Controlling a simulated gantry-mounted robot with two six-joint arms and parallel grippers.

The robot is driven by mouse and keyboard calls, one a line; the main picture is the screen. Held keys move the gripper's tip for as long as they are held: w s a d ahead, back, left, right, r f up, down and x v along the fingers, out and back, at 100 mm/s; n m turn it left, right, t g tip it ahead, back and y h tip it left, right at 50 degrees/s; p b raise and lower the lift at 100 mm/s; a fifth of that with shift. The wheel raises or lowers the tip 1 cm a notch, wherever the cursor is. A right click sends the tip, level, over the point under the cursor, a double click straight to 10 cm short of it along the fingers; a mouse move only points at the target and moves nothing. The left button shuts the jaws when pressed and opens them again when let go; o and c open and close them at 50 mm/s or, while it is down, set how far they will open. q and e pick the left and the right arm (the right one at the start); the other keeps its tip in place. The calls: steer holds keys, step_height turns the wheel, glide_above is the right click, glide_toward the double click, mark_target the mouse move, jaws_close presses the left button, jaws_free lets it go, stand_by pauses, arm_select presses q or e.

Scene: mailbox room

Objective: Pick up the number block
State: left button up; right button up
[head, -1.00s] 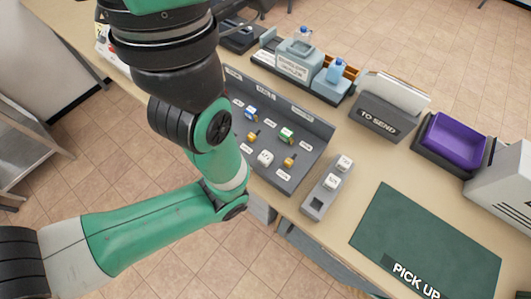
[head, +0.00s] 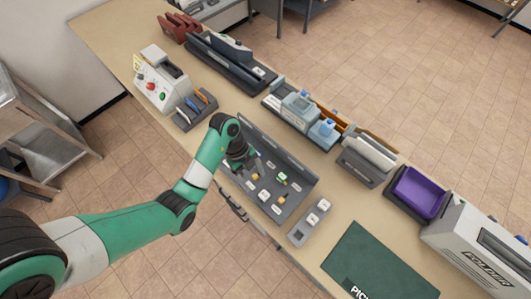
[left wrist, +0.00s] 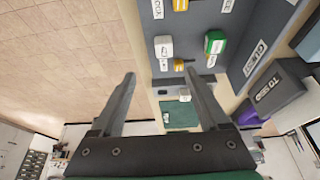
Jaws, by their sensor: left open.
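Two white blocks stand in a small grey holder (head: 296,237) in the head view, one (head: 323,204) behind the other (head: 311,219); their markings are too small to read. Another white block (head: 264,195) sits in the grey sorting tray (head: 300,206), and it also shows in the left wrist view (left wrist: 163,46). I cannot tell which one is the number block. My left gripper (head: 250,164) is over the left end of the tray. My right gripper is out of view.
The tray also holds a green-topped block (head: 282,177) and yellow pieces (head: 281,199), with labels beside them. A dark green mat (head: 375,262) lies to the right. A purple bin (head: 420,192) and a "To send" rack (head: 366,163) stand behind.

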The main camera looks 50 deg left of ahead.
arm_select(q)
steer(key=b, duration=0.4)
glide_above(264, 194)
steer(key=s+a, duration=0.1)
steer(key=a, duration=0.1)
step_height(264, 194, down, 5)
steer(key=shift+a+f, duration=0.1)
steer(key=shift+a, duration=0.05)
steer(key=shift+f, duration=0.2)
steer(key=x, duration=0.1)
steer(key=b+x, duration=0.1)
steer(key=x, duration=0.1)
steer(key=b+x, duration=0.1)
steer(key=x, duration=0.1)
steer(key=shift+w+f, duration=0.1)
steer(key=shift+w, duration=0.15)
jaws_close()
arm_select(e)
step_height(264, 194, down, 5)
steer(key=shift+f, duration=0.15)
